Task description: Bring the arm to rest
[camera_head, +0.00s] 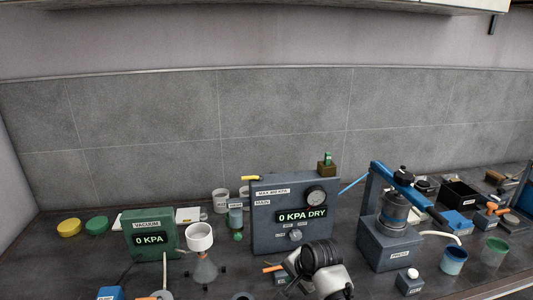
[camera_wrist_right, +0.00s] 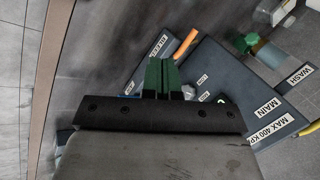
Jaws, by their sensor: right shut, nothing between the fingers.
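My right gripper (camera_head: 303,285) is low in the middle of the head view, in front of the dark main panel (camera_head: 262,238), and partly hidden by my own wrist. In the right wrist view its green fingers (camera_wrist_right: 161,76) are together with nothing between them. The main panel (camera_wrist_right: 245,85) lies beyond the fingers there, with an orange handle (camera_wrist_right: 186,43) just past the fingertips. I cannot tell how far the fingers are from the panel. My left gripper is in neither view.
A green vacuum box (camera_head: 150,232) reading 0 KPA and a white funnel on a flask (camera_head: 200,238) stand left of my wrist. A press (camera_head: 390,245) with a blue lever stands right. Yellow (camera_head: 69,227) and green (camera_head: 97,225) dishes are at the back left.

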